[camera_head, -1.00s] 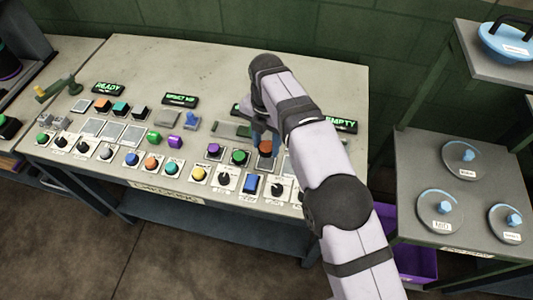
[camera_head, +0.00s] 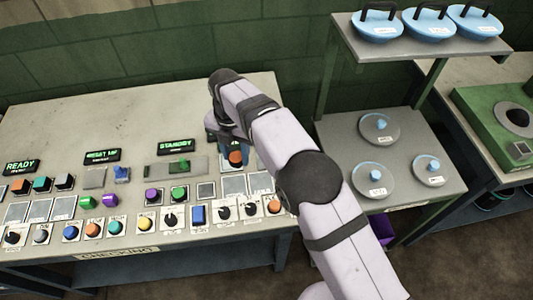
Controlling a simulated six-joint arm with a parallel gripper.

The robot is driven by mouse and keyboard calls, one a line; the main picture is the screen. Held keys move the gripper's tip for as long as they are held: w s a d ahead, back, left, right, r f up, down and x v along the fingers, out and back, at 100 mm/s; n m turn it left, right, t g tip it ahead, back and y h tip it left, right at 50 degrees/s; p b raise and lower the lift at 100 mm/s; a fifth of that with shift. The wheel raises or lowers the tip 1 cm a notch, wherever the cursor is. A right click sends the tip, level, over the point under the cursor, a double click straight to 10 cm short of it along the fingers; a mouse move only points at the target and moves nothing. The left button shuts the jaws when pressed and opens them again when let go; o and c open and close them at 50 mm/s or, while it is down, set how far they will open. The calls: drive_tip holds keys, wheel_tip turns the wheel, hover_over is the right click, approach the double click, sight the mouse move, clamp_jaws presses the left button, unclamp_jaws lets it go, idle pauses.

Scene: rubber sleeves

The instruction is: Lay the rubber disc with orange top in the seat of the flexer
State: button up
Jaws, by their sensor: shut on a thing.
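The rubber disc with orange top (camera_head: 236,157) is a small dark piece with an orange upper face. My gripper (camera_head: 235,148) is shut on it from above, and it shows over the right part of the checking bench, apart from the square plate (camera_head: 206,190). The wrist and arm cover part of the fingers and the bench behind them. I cannot tell for sure which thing is the flexer. A green machine (camera_head: 480,115) with a round dark-centred recess (camera_head: 513,118) stands on the far-right bench.
The checking bench (camera_head: 150,115) carries several coloured knobs, plates and lit signs. Right of my arm is a shelf unit (camera_head: 345,130) with several grey discs with blue knobs below and blue handled pieces (camera_head: 430,24) on top. Bare floor lies at lower right.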

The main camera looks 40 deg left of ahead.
drive_tip(key=w+d+r+n+p, duration=0.1)
drive_tip(key=w+d+p, duration=0.2)
drive_tip(key=w, duration=0.8)
drive_tip(key=shift+d, duration=0.15)
drive_tip(key=shift+w+r, duration=0.1)
wheel_tip(320, 180, down, 5)
drive_tip(key=b, duration=0.5)
drive_tip(key=shift+f+b, duration=0.2)
drive_tip(key=shift+b, duration=0.2)
drive_tip(key=shift+f, duration=2.3)
